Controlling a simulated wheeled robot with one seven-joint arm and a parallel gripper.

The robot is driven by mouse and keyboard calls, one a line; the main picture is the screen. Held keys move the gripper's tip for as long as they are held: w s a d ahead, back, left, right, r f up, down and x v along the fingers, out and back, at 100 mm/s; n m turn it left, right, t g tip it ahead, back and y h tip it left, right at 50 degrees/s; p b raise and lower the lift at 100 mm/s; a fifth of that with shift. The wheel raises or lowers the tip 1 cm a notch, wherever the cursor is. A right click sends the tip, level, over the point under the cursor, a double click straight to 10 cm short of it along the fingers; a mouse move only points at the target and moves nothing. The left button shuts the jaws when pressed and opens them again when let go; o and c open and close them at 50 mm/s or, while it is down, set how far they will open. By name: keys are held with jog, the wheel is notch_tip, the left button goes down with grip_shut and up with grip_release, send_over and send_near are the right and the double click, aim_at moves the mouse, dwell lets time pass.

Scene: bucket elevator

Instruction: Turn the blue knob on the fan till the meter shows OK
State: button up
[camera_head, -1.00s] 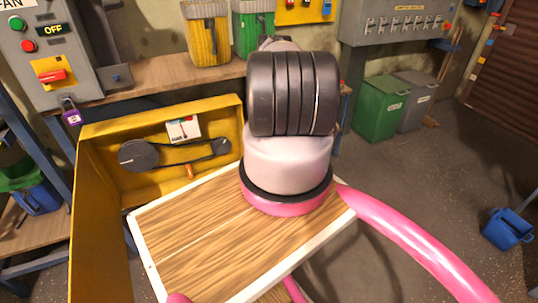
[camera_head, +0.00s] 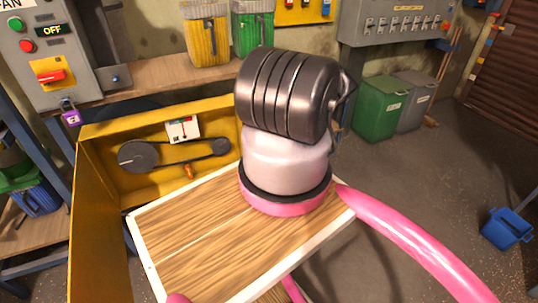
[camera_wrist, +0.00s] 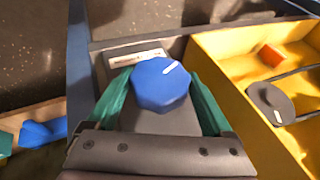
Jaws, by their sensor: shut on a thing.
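The blue knob (camera_wrist: 160,85) sits on a grey housing (camera_wrist: 158,122) in the wrist view, its white mark pointing up and to the right. My gripper (camera_wrist: 158,90) is shut on the knob, with one teal finger on each side. In the head view my arm and the yellow box hide both gripper and knob. A pale strip (camera_wrist: 136,58) lies on the housing beyond the knob; I cannot read it. A white gauge (camera_head: 183,129) with a small red mark is in the yellow box; its reading is too small to tell.
The yellow box (camera_head: 88,200) holds a belt on two dark pulleys (camera_head: 138,156) and an orange handle (camera_head: 189,171). A grey control panel (camera_head: 50,80) reads OFF, with a purple padlock (camera_head: 71,117). Bins (camera_head: 378,108) stand at the back right; the floor there is open.

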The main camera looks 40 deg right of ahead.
jog(key=shift+d+y, duration=0.1)
jog(key=shift+y, duration=0.2)
jog(key=o, duration=1.1)
jog(key=v, duration=1)
jog(key=shift+s+r, duration=0.25)
jog(key=shift+s, duration=0.05)
dwell(0.6)
